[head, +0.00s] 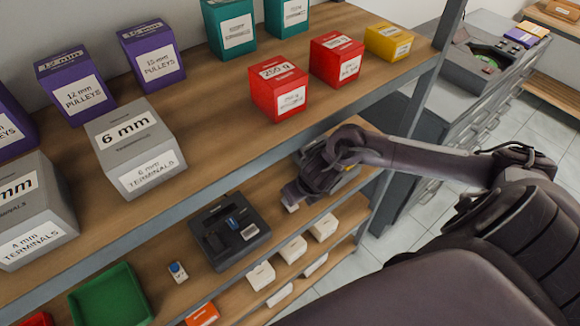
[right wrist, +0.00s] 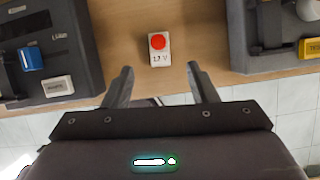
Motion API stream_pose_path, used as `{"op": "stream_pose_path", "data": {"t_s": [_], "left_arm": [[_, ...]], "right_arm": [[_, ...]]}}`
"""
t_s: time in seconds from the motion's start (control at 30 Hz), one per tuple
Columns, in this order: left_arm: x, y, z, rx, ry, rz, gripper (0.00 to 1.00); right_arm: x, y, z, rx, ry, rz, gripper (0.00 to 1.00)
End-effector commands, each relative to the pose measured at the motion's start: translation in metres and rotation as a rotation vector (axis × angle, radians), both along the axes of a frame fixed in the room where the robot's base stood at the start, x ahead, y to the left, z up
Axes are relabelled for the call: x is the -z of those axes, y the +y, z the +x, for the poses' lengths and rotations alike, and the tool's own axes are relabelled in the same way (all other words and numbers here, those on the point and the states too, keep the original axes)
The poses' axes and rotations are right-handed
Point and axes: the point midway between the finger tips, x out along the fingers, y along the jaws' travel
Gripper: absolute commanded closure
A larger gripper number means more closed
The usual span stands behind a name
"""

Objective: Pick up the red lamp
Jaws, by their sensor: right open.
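The red lamp (right wrist: 158,48) is a small white block with a round red top, labelled on its face. In the right wrist view it stands on the wooden shelf between two dark units, beyond my fingertips. My right gripper (right wrist: 159,72) is open and empty, its two fingers pointing towards the lamp, one to each side of its line. In the head view my right gripper (head: 292,190) reaches over the middle shelf. A small white block by its tips may be the lamp; its red top is hidden there. My left gripper is not in view.
A dark unit with a blue switch (head: 230,230) stands left of the gripper; another dark unit (right wrist: 275,35) stands to the right. A small blue-topped block (head: 177,272) and green tray (head: 110,297) sit further left. The upper shelf (head: 225,115) holds labelled boxes.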

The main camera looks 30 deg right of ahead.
Motion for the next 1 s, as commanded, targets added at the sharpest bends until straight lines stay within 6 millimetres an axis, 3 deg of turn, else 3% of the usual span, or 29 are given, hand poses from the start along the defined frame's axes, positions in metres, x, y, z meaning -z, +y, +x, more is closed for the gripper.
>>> {"op": "stream_pose_path", "data": {"t_s": [0.6,0.93,1.0], "left_arm": [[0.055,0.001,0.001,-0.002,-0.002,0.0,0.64],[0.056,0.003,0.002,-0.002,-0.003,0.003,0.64],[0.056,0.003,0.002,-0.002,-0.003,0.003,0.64]], "right_arm": [[0.068,0.0,0.031,-0.015,0.007,-0.011,0.47],[0.069,0.0,0.034,-0.015,0.006,-0.012,0.47],[0.069,0.0,0.034,-0.015,0.006,-0.012,0.56]]}}
